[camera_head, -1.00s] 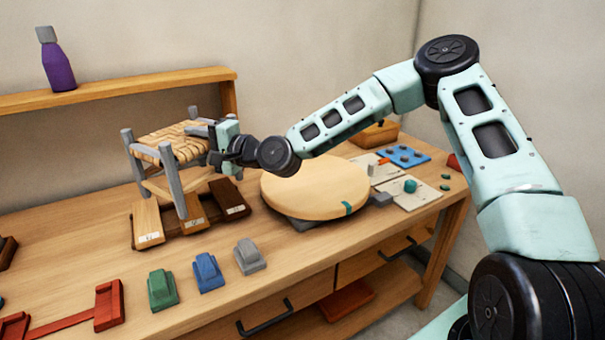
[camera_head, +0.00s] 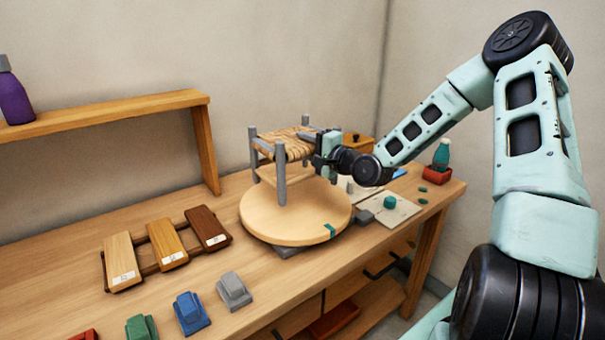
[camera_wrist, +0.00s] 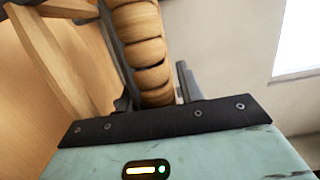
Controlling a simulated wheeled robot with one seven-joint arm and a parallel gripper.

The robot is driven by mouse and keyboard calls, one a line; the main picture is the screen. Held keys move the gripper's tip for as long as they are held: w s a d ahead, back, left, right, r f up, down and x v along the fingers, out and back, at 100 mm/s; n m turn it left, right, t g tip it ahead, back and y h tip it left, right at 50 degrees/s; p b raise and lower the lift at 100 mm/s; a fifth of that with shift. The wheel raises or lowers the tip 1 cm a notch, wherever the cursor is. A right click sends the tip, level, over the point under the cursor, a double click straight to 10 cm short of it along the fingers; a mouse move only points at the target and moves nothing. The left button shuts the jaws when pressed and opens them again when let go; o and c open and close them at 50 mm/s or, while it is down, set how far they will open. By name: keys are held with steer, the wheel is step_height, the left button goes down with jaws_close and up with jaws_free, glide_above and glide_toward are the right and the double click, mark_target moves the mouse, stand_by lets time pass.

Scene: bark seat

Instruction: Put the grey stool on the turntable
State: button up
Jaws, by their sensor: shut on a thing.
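The grey stool (camera_head: 282,190) has grey posts and a woven bark seat (camera_head: 287,147). It is upright over the round wooden turntable (camera_head: 265,222), which has a teal mark on its front rim. From this view I cannot tell whether the legs touch the disc. My gripper (camera_head: 318,150) is shut on the stool at its right side, near seat height. In the wrist view the woven seat edge (camera_wrist: 145,50) and pale wooden rails (camera_wrist: 50,50) fill the space ahead of the gripper; the fingertips are mostly hidden.
Three wood sample boards (camera_head: 167,243) lie on a rack to the left. Grey (camera_head: 234,290), blue (camera_head: 191,312) and green (camera_head: 141,328) blocks stand along the front. A white board with a teal knob (camera_head: 390,203) lies right of the turntable. A raised shelf (camera_head: 110,108) runs behind.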

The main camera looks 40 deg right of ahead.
steer(key=shift+f, duration=2.9)
steer(key=o, duration=1.3)
steer(key=shift+f, duration=0.1)
